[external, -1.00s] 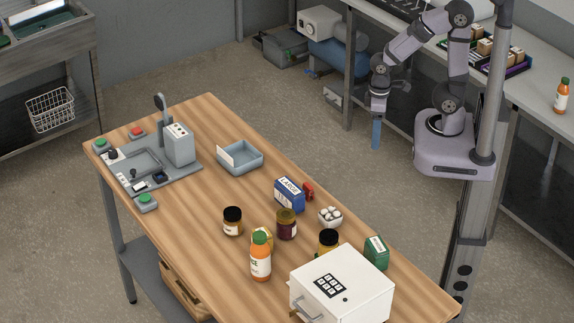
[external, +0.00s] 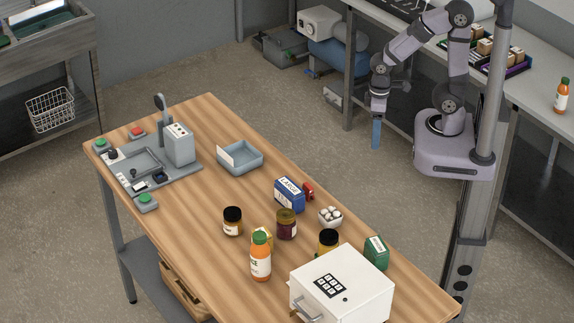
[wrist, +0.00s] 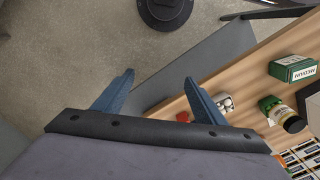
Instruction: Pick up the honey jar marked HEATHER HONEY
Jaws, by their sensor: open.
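Several jars stand upright on the wooden table (external: 190,215) in the external view. One with a black lid, amber contents and a pale label (external: 232,222) is left of a dark red jar with an olive lid (external: 286,224). Another black-lidded, yellowish jar (external: 328,241) is partly hidden behind a white box. No jar label is readable, so I cannot tell which is HEATHER HONEY. My gripper (external: 376,134) hangs beyond the table's right edge, apart from every jar. In the wrist view my gripper (wrist: 159,77) has its blue fingers wide apart with nothing between them.
A white keypad box (external: 342,288), orange bottle (external: 260,258), blue LARGE carton (external: 289,194), green carton (external: 376,252) and egg tray (external: 330,216) crowd the jars. A blue-grey bin (external: 240,157) and a grey machine (external: 178,145) stand farther left.

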